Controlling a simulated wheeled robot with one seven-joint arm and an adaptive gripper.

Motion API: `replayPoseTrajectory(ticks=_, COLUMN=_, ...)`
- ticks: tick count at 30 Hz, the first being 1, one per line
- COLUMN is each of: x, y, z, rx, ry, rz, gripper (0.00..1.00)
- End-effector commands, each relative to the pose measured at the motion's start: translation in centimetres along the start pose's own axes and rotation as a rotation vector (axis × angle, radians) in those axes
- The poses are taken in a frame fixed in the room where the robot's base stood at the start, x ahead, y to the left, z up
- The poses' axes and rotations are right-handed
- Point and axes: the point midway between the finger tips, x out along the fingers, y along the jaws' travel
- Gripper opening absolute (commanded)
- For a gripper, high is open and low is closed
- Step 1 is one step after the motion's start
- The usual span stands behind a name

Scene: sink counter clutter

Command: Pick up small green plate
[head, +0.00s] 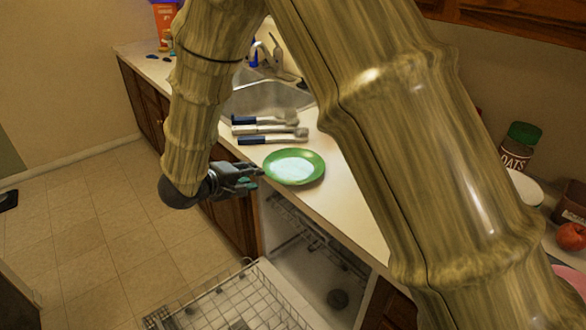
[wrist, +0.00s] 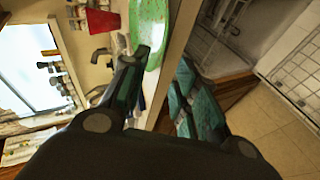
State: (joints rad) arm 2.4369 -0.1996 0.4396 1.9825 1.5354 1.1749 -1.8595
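The small green plate (head: 294,167) lies on the counter near its front edge, with a green rim and a pale, shiny middle. In the wrist view the plate (wrist: 151,28) shows partly, cut off by the top edge and overlapped at its lower end by a finger. My gripper (head: 258,178) is at the left side of the plate, at the counter's front edge. In the wrist view my gripper (wrist: 163,60) has its two fingers apart, with the plate's near end and counter edge showing at the gap. I cannot tell whether a finger touches the plate.
Several brushes or utensils with blue and light handles (head: 265,129) lie behind the plate, beside the sink (head: 262,98). An open dishwasher with a rack (head: 238,300) is below the counter. An oats jar (head: 519,147) and a red apple (head: 571,236) stand at the right.

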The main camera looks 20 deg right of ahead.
Motion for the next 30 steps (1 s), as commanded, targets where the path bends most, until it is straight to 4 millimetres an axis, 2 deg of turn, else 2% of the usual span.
replayPoseTrajectory(ticks=3, x=1.7, y=0.0, z=0.1, rx=0.001, ry=-0.002, rz=-0.001, gripper=0.3)
replayPoseTrajectory(ticks=11, x=3.2, y=0.0, z=0.2, rx=0.001, ry=-0.001, rz=0.0, gripper=0.3)
replayPoseTrajectory(ticks=21, x=7.2, y=-0.1, z=0.5, rx=0.001, ry=0.0, rz=-0.001, gripper=0.3)
replayPoseTrajectory(ticks=29, x=7.7, y=-0.1, z=0.5, rx=0.001, ry=0.001, rz=-0.001, gripper=0.3)
replayPoseTrajectory(ticks=30, x=7.7, y=-0.1, z=0.5, rx=0.001, ry=0.001, rz=-0.001, gripper=0.26)
